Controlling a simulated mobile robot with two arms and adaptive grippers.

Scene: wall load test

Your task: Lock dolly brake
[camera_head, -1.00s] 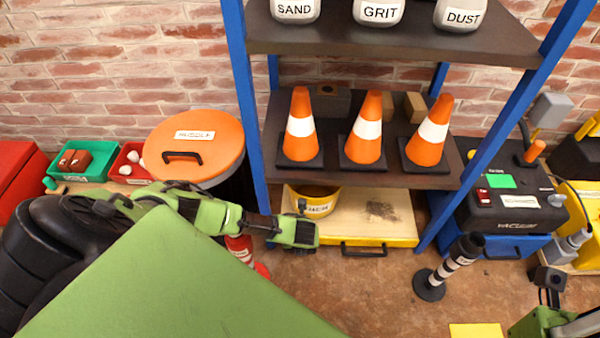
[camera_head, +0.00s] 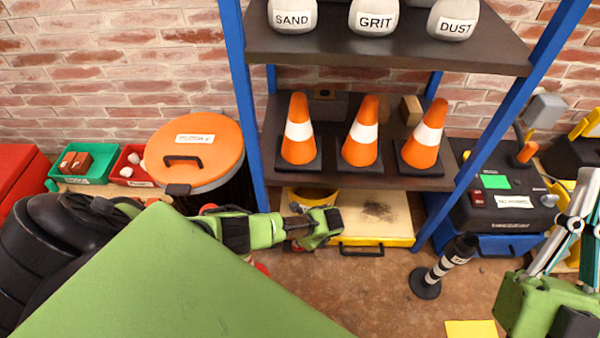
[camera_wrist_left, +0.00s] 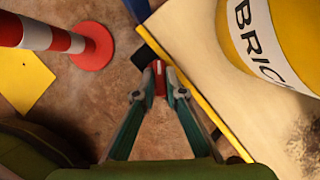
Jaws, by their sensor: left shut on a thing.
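The dolly (camera_head: 395,241), a pale platform with a yellow front edge, sits on the floor under the shelf. It also shows in the left wrist view (camera_wrist_left: 218,118). A black handle (camera_head: 362,250) is on its front. In the left wrist view, my left gripper (camera_wrist_left: 160,82) is shut on a small red piece (camera_wrist_left: 159,76), apparently the brake lever, beside a black part (camera_wrist_left: 148,52) at the dolly's edge. In the head view its fingertips are hidden below my green wrist. My right gripper (camera_head: 575,218) is raised at the right edge; its fingertips are unclear.
A yellow bucket (camera_wrist_left: 232,40) marked BRIC stands on the dolly. A red-and-white post (camera_wrist_left: 45,36) stands near my left gripper. The blue shelf frame (camera_head: 243,100) holds several cones. A black-and-white post (camera_head: 443,265) stands right; floor between is free.

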